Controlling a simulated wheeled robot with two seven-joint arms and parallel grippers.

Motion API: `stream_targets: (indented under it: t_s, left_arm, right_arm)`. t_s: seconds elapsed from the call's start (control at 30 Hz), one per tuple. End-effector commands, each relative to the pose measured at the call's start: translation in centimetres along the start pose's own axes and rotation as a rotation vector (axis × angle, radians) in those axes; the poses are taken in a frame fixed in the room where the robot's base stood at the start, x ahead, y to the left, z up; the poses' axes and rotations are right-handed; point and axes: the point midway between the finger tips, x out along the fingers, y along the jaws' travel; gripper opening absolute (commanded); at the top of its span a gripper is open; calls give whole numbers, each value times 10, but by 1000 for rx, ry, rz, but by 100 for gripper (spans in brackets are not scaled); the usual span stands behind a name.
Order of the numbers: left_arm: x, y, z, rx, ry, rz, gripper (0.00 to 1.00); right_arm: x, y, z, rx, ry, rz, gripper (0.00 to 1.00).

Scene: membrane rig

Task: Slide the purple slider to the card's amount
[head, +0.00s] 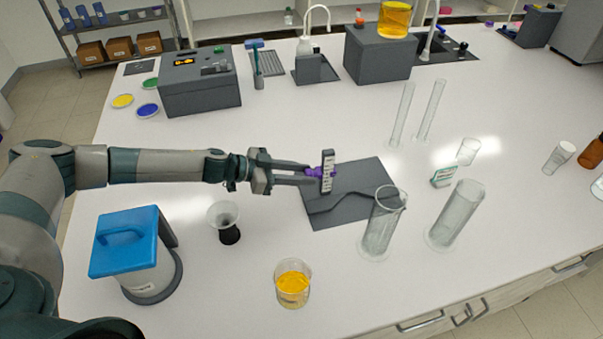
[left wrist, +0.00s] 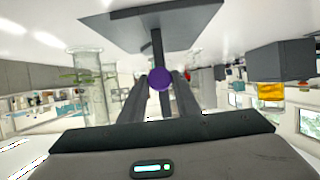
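The purple slider (head: 314,173) sits on an upright dark stand with a pale marked scale (head: 328,168), which rises from a dark grey base plate (head: 350,200). In the left wrist view its round purple knob (left wrist: 159,78) lies between my fingertips. My left gripper (head: 307,175) reaches in from the left, with one finger on each side of the knob. I cannot tell whether the fingers press on it. A small white and green card (head: 443,176) stands to the right of the plate; its writing is too small to read. My right gripper is out of view.
Two glass cylinders (head: 383,225) (head: 455,215) stand at and beyond the plate's right side. A beaker of yellow liquid (head: 292,286), a black-based funnel-shaped cup (head: 226,222) and a blue-topped device (head: 130,245) are in front. Grey boxes (head: 200,85) stand behind.

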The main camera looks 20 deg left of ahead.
Motion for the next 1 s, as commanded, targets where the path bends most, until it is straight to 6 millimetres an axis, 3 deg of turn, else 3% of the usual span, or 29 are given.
stream_targets:
  t_s: [0.13,0.4,0.7,0.73,0.8,1.0]
  left_arm:
    - [2,0,6,-1,-1,0,0]
    - [19,0,44,-2,-1,1,0]
    - [18,-1,44,0,0,0,0]
    - [18,-1,44,0,0,0,34]
    - [18,-1,44,0,0,0,47]
    - [18,0,44,0,0,0,47]
  right_arm:
    - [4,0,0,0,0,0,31]
    - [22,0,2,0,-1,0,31]
    - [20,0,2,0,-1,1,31]
    - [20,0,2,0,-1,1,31]
    - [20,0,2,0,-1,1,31]
    - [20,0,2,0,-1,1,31]
